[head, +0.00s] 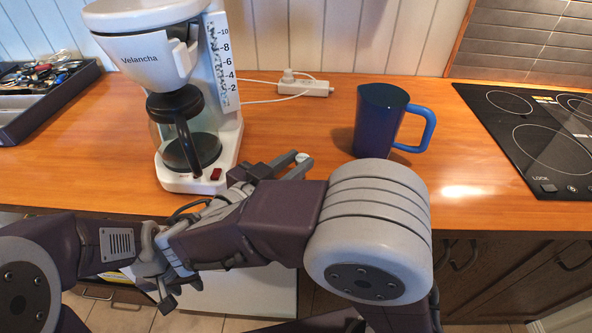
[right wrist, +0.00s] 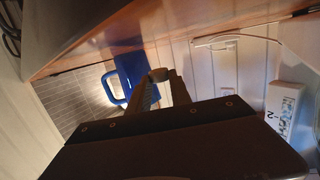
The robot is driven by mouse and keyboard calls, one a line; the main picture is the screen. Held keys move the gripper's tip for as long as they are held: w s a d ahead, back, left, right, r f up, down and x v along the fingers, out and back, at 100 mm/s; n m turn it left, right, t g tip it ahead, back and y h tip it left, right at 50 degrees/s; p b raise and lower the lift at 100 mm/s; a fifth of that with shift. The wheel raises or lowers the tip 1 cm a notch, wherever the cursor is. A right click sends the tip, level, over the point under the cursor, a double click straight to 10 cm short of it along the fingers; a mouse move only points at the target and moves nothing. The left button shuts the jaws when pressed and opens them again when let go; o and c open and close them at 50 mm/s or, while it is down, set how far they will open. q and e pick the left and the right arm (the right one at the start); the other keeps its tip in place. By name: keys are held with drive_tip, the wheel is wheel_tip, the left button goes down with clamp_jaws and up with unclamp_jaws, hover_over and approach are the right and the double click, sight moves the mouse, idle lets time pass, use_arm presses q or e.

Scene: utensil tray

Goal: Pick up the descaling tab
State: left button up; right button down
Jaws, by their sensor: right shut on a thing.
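The descaling tab (head: 301,157) is a small pale round piece at the fingertips of my right gripper (head: 298,162), held above the wooden counter. My right gripper is shut on it. In the right wrist view the tab (right wrist: 158,74) shows as a small greyish piece between the tips of the two dark fingers (right wrist: 160,80). My left gripper (head: 167,292) is low in front of the counter edge, partly behind my right arm, away from the tab. Its finger gap is not clear.
A white coffee maker (head: 226,120) with a glass carafe stands left of the right gripper. A blue mug (head: 378,125) stands to the right, near a black cooktop (head: 530,140). A cutlery tray (head: 50,108) is far left. A white power strip (head: 318,88) lies behind.

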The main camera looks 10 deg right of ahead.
wheel_tip(320, 180, up, 14)
drive_tip(key=p, duration=0.3)
drive_tip(key=shift+r, duration=0.2)
